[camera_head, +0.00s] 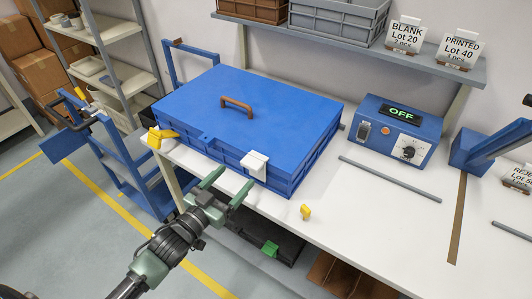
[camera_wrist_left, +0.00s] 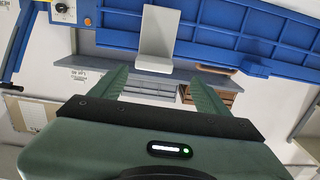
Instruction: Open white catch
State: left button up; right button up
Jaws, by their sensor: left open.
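A white catch (camera_head: 255,164) sits on the front side of a closed blue box (camera_head: 255,100) with a brown handle on its lid. The box stands on the white workbench. My left gripper (camera_head: 228,186) is open, in front of the box and just short of the catch, with its fingers pointing toward it. In the left wrist view, the white catch (camera_wrist_left: 158,40) appears above and between the open fingers (camera_wrist_left: 157,88), with nothing held between them. I cannot tell from these views whether anything touches. My right gripper is not in view.
A yellow piece (camera_head: 305,211) lies on the bench right of my gripper, and another yellow piece (camera_head: 160,136) is by the box's left corner. A blue control unit (camera_head: 395,131) reads OFF. A grey rod (camera_head: 390,178) lies in front of it. A blue cart (camera_head: 125,160) stands left.

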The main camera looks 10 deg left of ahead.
aim_at(248, 167)
pick_arm(q)
jog(key=shift+w+d+r, duration=0.2)
jog(key=shift+d+r, duration=0.05)
jog(key=shift+d, duration=0.45)
jog(key=x, duration=0.1)
jog(key=p+x, duration=0.1)
jog(key=shift+w+a, duration=0.15)
jog(key=shift+w, duration=0.25)
jog(key=x, duration=0.3)
jog(key=shift+w+d+p, duration=0.2)
jog(key=shift+d+p, duration=0.05)
jog(key=shift+p, duration=0.15)
jog(key=shift+w+d+f, duration=0.1)
jog(key=shift+w+d, duration=0.05)
jog(key=shift+w, duration=0.15)
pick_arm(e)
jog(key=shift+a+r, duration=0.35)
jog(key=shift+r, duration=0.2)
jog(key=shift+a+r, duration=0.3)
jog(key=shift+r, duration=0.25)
pick_arm(q)
jog(key=shift+f, duration=0.1)
grip_shut()
